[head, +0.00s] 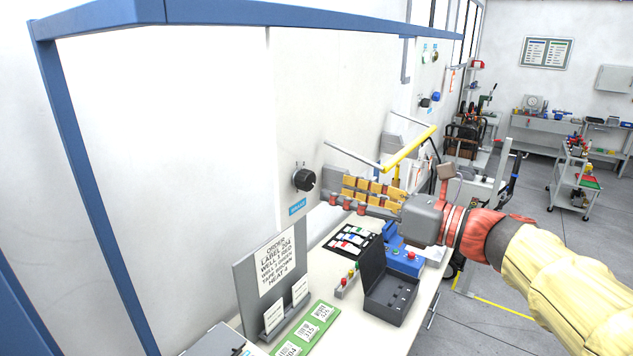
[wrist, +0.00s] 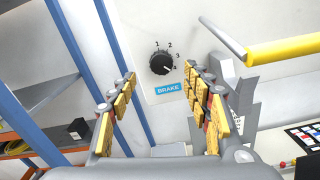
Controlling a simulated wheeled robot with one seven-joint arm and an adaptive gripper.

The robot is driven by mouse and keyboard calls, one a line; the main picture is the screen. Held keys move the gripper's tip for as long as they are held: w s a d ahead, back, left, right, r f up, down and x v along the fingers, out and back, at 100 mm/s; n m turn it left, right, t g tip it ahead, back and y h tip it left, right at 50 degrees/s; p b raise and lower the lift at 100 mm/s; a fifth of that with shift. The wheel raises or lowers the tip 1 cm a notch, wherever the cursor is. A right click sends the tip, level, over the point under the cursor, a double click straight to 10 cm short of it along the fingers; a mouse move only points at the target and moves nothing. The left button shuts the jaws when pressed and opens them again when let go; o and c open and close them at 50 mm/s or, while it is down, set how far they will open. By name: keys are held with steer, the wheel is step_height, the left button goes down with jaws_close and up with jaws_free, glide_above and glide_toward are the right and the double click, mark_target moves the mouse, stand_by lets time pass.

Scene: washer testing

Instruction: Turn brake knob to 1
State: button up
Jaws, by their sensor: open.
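The black brake knob (head: 304,180) sits on the white wall panel, above a blue label (head: 298,208). In the wrist view the knob (wrist: 161,63) has the marks 1 to 4 running from its top round to its right side, over the BRAKE label (wrist: 168,89). A pale mark on the knob seems to point to the lower right, near 4. My gripper (head: 331,197) is open and empty, to the right of the knob in the head view. In the wrist view the knob appears between the two fingers (wrist: 159,73), beyond their tips; they look apart from it.
A yellow-gripped bar (head: 410,148) juts from the wall close above my gripper. Below are a grey order stand (head: 245,292), a dark open case (head: 388,293) and a blue box (head: 402,257) on the bench. A blue frame (head: 85,170) stands at the left.

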mark_target(311, 182)
steer(key=p+x, duration=0.1)
steer(key=x, duration=0.6)
steer(key=shift+w+a, duration=0.15)
steer(key=shift+w, duration=0.1)
steer(key=c, duration=0.3)
steer(key=c, duration=0.8)
steer(key=shift+c, duration=0.2)
